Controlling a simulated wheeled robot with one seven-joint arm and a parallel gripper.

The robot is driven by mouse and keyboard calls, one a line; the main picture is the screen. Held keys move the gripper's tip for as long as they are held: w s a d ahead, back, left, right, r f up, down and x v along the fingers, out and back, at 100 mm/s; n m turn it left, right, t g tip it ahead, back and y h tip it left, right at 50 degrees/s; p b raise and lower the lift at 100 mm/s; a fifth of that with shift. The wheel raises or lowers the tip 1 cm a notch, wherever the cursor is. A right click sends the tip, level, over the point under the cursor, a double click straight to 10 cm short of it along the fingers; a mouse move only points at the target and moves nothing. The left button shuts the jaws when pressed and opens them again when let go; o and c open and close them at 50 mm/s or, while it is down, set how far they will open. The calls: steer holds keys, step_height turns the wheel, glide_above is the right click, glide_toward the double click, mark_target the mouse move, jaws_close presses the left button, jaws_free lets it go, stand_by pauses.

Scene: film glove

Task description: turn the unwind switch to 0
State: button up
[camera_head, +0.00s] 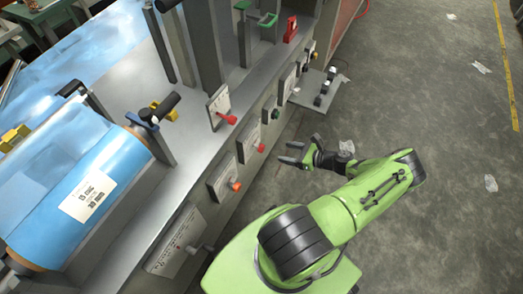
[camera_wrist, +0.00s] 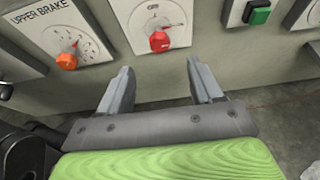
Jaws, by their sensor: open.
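A red knob (camera_head: 261,147) sits on a white dial plate on the grey machine front. In the wrist view, the red knob (camera_wrist: 159,41) is just beyond my fingertips, roughly between them in the picture and apart from them. Its plate's lettering is too small to read, so I cannot tell if it is the unwind switch. An orange knob (camera_wrist: 67,60) on a plate marked "UPPER BRAKE" is to its left; it also shows in the head view (camera_head: 235,185). My gripper (camera_head: 284,152) is open and empty in front of the panel; its fingers show in the wrist view (camera_wrist: 160,70).
A green button (camera_wrist: 259,15) is right of the red knob. A red-tipped lever (camera_head: 229,119) stands on a plate above. A blue film roll (camera_head: 60,190) lies on the machine at left. A small shelf (camera_head: 315,92) juts out farther along. The floor at right is clear apart from scraps.

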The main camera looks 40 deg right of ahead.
mark_target(264, 148)
steer(key=b+x, duration=0.3)
steer(key=x, duration=0.9)
steer(key=shift+w+a+f, duration=0.15)
steer(key=shift+a, duration=0.05)
steer(key=c, duration=1)
steer(key=shift+o, duration=0.2)
